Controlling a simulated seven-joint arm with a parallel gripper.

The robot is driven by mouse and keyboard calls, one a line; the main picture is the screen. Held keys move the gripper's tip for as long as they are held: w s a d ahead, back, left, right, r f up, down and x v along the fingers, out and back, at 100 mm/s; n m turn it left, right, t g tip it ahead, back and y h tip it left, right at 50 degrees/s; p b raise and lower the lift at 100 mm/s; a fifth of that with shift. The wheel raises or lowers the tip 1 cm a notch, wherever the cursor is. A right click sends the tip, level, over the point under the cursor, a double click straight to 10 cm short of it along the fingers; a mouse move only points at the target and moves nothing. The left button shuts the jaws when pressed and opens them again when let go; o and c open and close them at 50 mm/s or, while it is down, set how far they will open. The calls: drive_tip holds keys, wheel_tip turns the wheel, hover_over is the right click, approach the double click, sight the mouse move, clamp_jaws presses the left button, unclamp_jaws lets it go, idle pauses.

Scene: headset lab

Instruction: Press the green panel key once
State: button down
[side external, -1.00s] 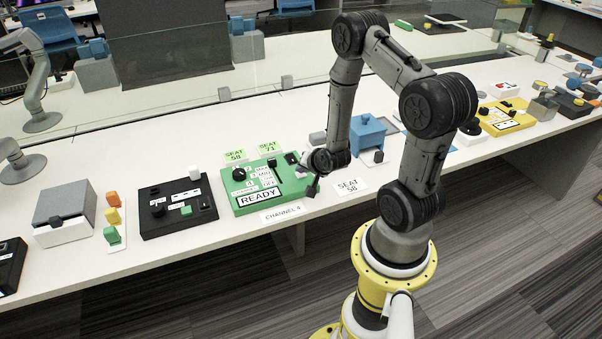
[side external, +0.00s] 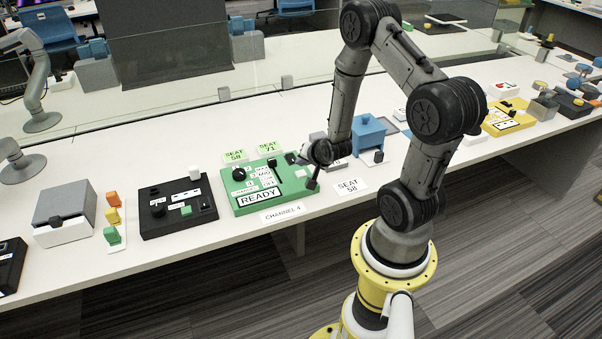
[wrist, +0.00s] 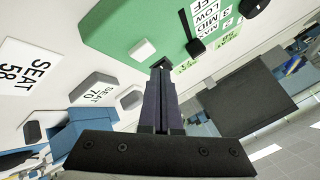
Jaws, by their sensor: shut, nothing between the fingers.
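The green panel (side external: 243,207) lies flat near the front edge of the bench, with the word READY on it. It also shows in the wrist view (wrist: 115,25). A pale key (wrist: 143,49) stands near its edge in the wrist view, with a black slider-like part (wrist: 190,30) and a black knob (wrist: 253,5) farther along. My gripper (side external: 312,185) is at the panel's right end in the side view. In the wrist view my gripper (wrist: 161,65) is shut and empty, its tips just beside the pale key. I cannot tell their height above the panel.
A black panel (side external: 150,224) is left of the green one, beyond it a grey box (side external: 62,207). A blue box (side external: 369,130) stands right of my gripper. A SEAT 58 card (side external: 349,187) and a CHANNEL 4 card (side external: 282,213) lie along the front edge.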

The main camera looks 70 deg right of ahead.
sight(302, 175)
drive_tip(key=shift+r, duration=1.95)
